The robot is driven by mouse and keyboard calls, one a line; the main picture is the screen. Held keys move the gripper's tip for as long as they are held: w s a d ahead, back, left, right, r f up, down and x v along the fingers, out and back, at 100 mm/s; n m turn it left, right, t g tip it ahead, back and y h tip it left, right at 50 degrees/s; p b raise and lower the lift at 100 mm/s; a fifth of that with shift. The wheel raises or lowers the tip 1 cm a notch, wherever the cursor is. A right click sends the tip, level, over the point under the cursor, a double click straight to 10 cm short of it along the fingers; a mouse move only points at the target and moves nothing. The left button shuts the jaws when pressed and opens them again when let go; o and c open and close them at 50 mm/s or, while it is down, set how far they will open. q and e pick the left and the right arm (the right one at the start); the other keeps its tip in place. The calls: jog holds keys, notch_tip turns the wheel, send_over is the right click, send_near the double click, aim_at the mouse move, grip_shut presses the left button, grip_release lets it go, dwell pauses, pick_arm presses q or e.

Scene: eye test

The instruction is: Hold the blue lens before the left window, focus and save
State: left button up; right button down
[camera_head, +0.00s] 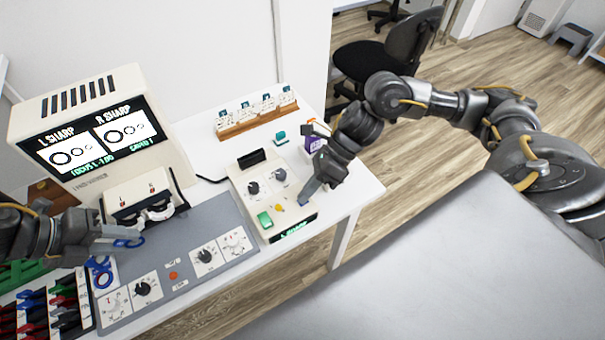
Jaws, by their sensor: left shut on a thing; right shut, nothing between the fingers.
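Whether the lens lines up with the left window cannot be told. The monitor (92,120) reads "L SHARP" and "R SHARP", with ring pictures, a line like "FOCUS L -1.00", and small text that looks like "SAVED". My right gripper (304,200) is shut and empty, its tips at the front right of the cream control box (262,212), by a blue button partly hidden under them.
The control box also carries dark knobs, a green button (264,220) and a small display. A grey panel (190,275) with dials lies in front. A lens rack (45,312) fills the lower left.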

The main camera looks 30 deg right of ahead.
jog(key=shift+r, duration=0.8)
jog(key=shift+r, duration=2.5)
jog(key=s+v, duration=0.1)
jog(key=v, duration=1.1)
jog(key=shift+w, duration=0.5)
jog(key=shift+r, duration=0.1)
